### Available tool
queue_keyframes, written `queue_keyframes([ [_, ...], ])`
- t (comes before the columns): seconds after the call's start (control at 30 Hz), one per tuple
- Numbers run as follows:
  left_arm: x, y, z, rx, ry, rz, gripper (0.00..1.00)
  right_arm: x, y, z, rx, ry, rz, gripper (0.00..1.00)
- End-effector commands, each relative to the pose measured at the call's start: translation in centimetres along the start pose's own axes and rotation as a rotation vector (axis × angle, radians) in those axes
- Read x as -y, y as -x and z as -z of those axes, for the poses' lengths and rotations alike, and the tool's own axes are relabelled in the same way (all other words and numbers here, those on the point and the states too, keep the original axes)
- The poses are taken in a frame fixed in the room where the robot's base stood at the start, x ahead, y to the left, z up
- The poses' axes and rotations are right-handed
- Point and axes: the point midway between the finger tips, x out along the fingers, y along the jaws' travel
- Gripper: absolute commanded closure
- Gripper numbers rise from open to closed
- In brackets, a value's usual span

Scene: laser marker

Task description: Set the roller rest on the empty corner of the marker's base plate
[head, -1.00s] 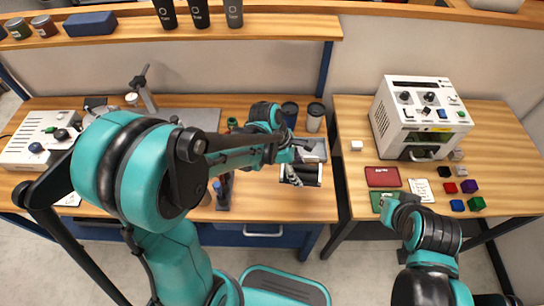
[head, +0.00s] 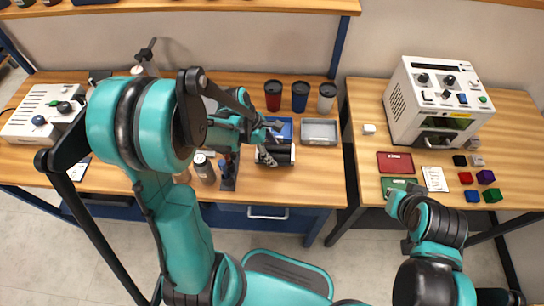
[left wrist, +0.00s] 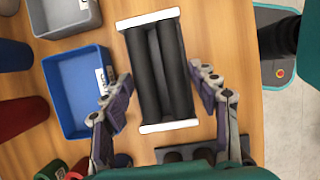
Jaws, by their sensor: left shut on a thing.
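The roller rest (head: 279,158), two black rollers between white end plates, is in my left gripper (head: 266,151). In the left wrist view the roller rest (left wrist: 158,75) sits between the two fingers (left wrist: 162,95), one along each long side. In the head view it is in front of the blue tray, near the front of the left table; I cannot tell its height. The marker's upright column (head: 148,55) shows at the back left. Its base plate (head: 210,104) is mostly hidden behind my left arm. My right gripper (head: 402,200) is at the right table's front; its fingers are unclear.
A blue tray (head: 278,121) and a grey tray (head: 320,142) stand behind the roller rest, with red, blue and grey cups (head: 327,97) at the back. A dark stand (head: 229,172) and a can (head: 204,168) are to its left. A white controller box (head: 42,114) sits far left.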

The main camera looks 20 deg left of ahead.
Motion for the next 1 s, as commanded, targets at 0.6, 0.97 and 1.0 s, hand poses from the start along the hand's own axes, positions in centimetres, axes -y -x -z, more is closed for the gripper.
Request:
queue_keyframes([
  [0.6, 0.0, -3.4, 1.4, 0.000, 0.000, 0.000, 0.38, 0.0, -1.6, -1.2, 0.000, 0.000, 0.000, 1.00],
  [0.97, 0.0, -3.3, 1.3, 0.000, 0.000, 0.000, 0.20, 0.0, -1.5, -1.1, 0.000, 0.000, 0.000, 1.00],
  [1.0, 0.0, -3.2, 1.3, 0.000, 0.000, 0.000, 0.20, 0.0, -1.5, -1.1, 0.000, 0.000, 0.000, 1.00],
])
